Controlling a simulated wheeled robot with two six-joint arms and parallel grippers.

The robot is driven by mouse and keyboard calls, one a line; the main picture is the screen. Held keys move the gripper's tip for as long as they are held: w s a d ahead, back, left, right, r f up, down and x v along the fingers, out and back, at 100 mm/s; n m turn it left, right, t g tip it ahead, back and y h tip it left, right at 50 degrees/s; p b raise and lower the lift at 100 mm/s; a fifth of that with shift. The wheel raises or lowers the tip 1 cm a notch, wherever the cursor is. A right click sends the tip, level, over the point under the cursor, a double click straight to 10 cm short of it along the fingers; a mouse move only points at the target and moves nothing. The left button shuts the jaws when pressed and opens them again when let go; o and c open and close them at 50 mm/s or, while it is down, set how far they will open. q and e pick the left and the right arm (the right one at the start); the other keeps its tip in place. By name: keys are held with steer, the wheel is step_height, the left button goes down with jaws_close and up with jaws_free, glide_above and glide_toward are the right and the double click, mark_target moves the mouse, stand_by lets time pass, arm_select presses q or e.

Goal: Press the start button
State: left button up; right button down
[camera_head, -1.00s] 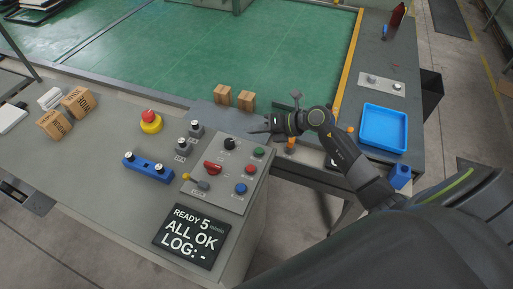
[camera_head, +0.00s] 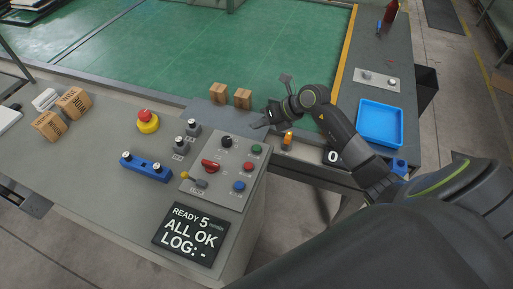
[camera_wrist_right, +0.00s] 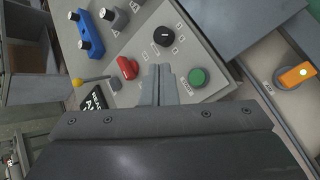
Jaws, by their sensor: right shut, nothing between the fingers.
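A green button (camera_head: 257,149) sits at the upper right of the grey sloped control panel (camera_head: 213,194); its label is too small to read. It also shows in the right wrist view (camera_wrist_right: 197,77). My right gripper (camera_head: 257,126) is shut and empty, above and just beyond the panel's upper right edge in the head view. In the right wrist view its closed fingertips (camera_wrist_right: 160,70) appear just left of the green button, with no clear contact. My left gripper is not in view.
Nearby are a black knob (camera_head: 227,142), red switch (camera_head: 211,166), red button (camera_head: 242,170), blue button (camera_head: 239,186) and yellow-tipped lever (camera_head: 194,179). A red emergency button (camera_head: 147,120) stands left. The display (camera_head: 190,234) reads "READY 5", "ALL OK".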

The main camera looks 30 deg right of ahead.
mark_target(260, 148)
step_height(260, 148, down, 8)
steer(key=b, duration=0.5)
steer(key=shift+b, duration=0.4)
stand_by(1.4)
steer(key=shift+f+b, duration=0.3)
steer(key=shift+f, duration=0.1)
